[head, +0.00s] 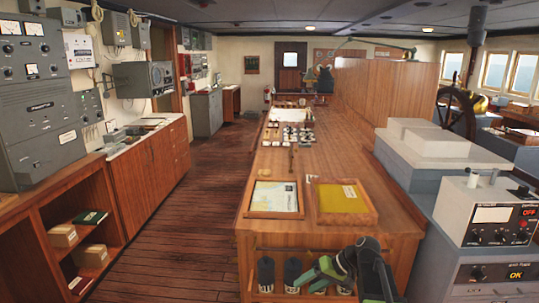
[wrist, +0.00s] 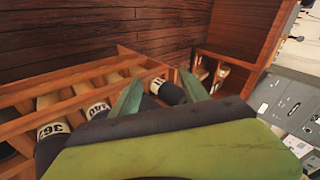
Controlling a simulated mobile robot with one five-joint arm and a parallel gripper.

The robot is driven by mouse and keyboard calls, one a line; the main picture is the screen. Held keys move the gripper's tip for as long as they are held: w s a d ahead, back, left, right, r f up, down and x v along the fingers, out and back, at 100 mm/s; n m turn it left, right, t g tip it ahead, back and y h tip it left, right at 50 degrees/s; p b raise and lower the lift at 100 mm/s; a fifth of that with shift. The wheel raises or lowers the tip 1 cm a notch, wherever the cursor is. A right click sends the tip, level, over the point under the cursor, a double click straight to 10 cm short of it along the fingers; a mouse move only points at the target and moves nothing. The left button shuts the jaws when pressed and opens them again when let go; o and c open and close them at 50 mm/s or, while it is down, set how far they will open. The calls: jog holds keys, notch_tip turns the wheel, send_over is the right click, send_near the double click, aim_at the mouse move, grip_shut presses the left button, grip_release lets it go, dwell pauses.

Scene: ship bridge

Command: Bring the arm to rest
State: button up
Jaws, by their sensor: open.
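My arm, black and green, is at the bottom of the head view, in front of the end of the long wooden counter (head: 320,160). My gripper (head: 305,277) points left there, low, by the open shelf (head: 262,250) in the counter's end. In the wrist view my gripper (wrist: 158,92) has its two green fingers apart with nothing held between them. Dark rolls with white number labels (wrist: 55,130) lie in the wooden rack (wrist: 75,78) beyond the fingers. One roll (wrist: 168,91) shows between and behind the fingertips; I cannot tell whether they touch it.
A framed chart (head: 275,198) and a yellow-topped tray (head: 343,202) lie on the counter's near end. Grey control consoles (head: 490,215) stand close on the right. Wooden cabinets (head: 150,175) line the left wall. The plank floor (head: 190,225) between them is clear.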

jog(key=s+a+f+g+h+p, duration=0.1)
jog(key=s+a+f+g+h, duration=0.1)
jog(key=s+a+h, duration=0.4)
jog(key=s+d+f+m+h, duration=0.1)
jog(key=s+d+f+h, duration=0.1)
jog(key=s+d, duration=0.3)
jog(key=d, duration=0.4)
jog(key=shift+d+f+m, duration=0.15)
jog(key=shift+m, duration=0.15)
